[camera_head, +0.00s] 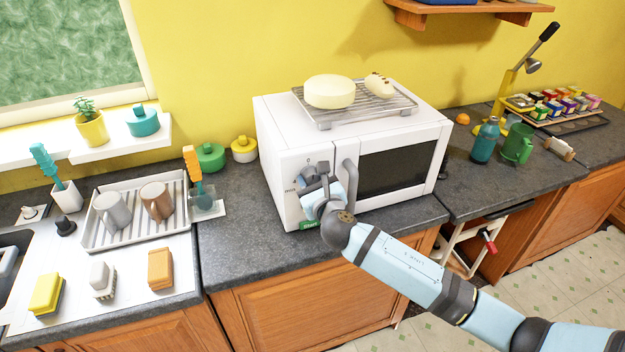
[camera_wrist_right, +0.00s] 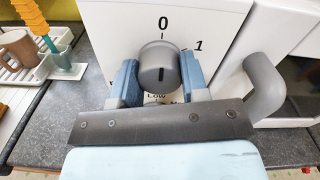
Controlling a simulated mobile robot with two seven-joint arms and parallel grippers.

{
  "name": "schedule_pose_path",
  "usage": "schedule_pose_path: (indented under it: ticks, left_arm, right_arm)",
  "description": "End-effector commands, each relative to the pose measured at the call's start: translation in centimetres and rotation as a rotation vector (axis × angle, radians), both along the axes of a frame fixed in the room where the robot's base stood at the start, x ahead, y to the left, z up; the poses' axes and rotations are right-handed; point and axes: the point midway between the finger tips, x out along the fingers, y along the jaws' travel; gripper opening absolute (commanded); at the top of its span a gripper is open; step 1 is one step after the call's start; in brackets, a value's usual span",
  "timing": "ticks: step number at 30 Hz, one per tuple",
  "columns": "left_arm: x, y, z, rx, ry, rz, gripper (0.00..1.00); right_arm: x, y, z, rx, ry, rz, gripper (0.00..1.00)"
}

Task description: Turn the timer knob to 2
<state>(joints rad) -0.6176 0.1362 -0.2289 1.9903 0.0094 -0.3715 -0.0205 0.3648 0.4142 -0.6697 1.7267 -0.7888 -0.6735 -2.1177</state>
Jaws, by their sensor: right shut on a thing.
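The white microwave (camera_head: 279,151) stands on the dark counter, its control panel facing front. In the right wrist view, the grey round timer knob (camera_wrist_right: 158,66) sits on the panel. A printed 0 is above it and a 1 is to its upper right. A dark line runs roughly upright on the knob's face; which end is the pointer I cannot tell. My right gripper (camera_wrist_right: 160,80) has its blue fingers on both sides of the knob, shut on it. In the head view my right gripper (camera_head: 320,180) partly hides the panel. The 2 is not visible. My left gripper is not in view.
The grey door handle (camera_wrist_right: 265,86) is close to the right of my right gripper. A wire rack (camera_head: 385,102) with food lies on the microwave. A dish rack (camera_head: 98,238) with mugs stands at left. Bare counter (camera_head: 240,215) lies left of the microwave.

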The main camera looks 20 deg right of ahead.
Motion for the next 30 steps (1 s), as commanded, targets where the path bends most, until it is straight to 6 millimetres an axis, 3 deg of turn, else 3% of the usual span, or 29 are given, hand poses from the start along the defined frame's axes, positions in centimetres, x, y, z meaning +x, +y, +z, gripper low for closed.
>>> schedule_pose_path:
  ticks: [11,30]
  left_arm:
    - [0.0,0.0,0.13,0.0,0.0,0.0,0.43]
    - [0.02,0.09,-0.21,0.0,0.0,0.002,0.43]
  right_arm:
    - [-0.01,0.07,0.01,0.164,0.006,0.001,0.17]
    - [-0.01,0.02,-0.07,0.762,0.026,0.0,0.17]
